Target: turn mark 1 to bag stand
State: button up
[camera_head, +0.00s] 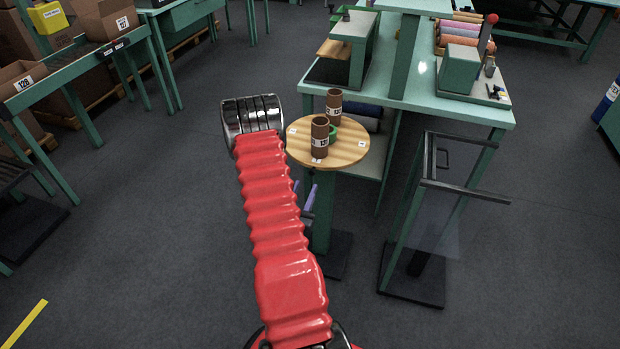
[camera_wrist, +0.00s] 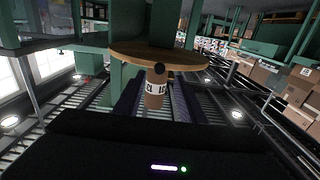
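A round wooden turntable top (camera_head: 350,151) stands on a green post, with small white marks near its rim; their numbers are too small to read. Two brown cylinders with white labels stand on it, a front one (camera_head: 320,138) and a rear one (camera_head: 334,106), with a green hub between them. The bag stand (camera_head: 466,190), a green frame with dark top bars and a clear bag, is to the right. My gripper (camera_head: 304,194) has its purple fingers apart and empty, low by the turntable's left side. In the wrist view, which looks upside down, the turntable (camera_wrist: 125,53) and a labelled cylinder (camera_wrist: 155,100) show between the fingers.
A green workbench (camera_head: 480,112) with coloured rolls and small fixtures stands behind the turntable. Green racks with cardboard boxes (camera_head: 105,20) are at the upper left.

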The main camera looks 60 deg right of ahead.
aim_at(312, 174)
jog(key=d, duration=0.4)
jog(key=w+d, duration=0.1)
jog(key=shift+d, duration=0.4)
jog(key=shift+c, duration=0.6)
grip_shut()
jog(key=shift+d, duration=0.1)
jog(key=shift+s, duration=0.1)
